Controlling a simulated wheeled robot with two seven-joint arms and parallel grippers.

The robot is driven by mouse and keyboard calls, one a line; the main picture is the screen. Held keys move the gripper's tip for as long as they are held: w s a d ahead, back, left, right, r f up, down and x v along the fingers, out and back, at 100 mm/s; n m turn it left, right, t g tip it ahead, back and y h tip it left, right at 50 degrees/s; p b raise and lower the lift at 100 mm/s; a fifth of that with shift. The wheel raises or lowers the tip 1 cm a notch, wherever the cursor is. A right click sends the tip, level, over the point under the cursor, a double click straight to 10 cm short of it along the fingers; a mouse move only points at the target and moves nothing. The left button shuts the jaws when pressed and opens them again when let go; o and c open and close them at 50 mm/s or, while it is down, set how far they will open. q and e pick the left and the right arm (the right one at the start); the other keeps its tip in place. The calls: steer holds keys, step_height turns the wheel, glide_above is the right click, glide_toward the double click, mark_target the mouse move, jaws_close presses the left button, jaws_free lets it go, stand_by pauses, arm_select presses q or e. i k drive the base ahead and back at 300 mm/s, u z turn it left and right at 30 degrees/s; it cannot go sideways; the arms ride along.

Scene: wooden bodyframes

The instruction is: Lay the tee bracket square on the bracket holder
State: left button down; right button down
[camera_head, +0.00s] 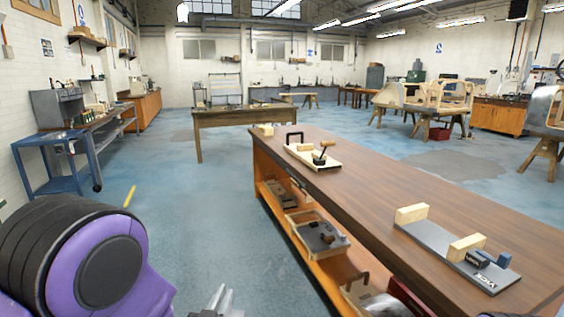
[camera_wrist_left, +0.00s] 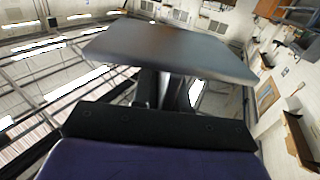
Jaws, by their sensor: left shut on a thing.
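My left gripper (camera_head: 222,298) shows at the bottom edge of the head view, with only its grey tips in sight, low in front of the bench. In the left wrist view it is shut on a dark grey flat plate with a stem, which looks like the tee bracket (camera_wrist_left: 170,48). The plate spreads across the view beyond the fingers, and the bracket is held in the air. A grey base with two pale wooden blocks and a dark clamp, likely the bracket holder (camera_head: 438,240), lies on the near right of the bench top. My right gripper is not in view.
A pale board with a black handle (camera_head: 312,157) sits farther back on the bench (camera_head: 365,185). The bench top between the two fixtures is clear. A lower shelf holds a grey tray (camera_head: 318,236) and other parts. Blue floor (camera_head: 215,220) is open left of the bench.

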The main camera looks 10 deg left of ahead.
mark_target(310, 153)
steer(key=u, duration=0.4)
steer(key=i, duration=1.5)
steer(key=z, duration=0.45)
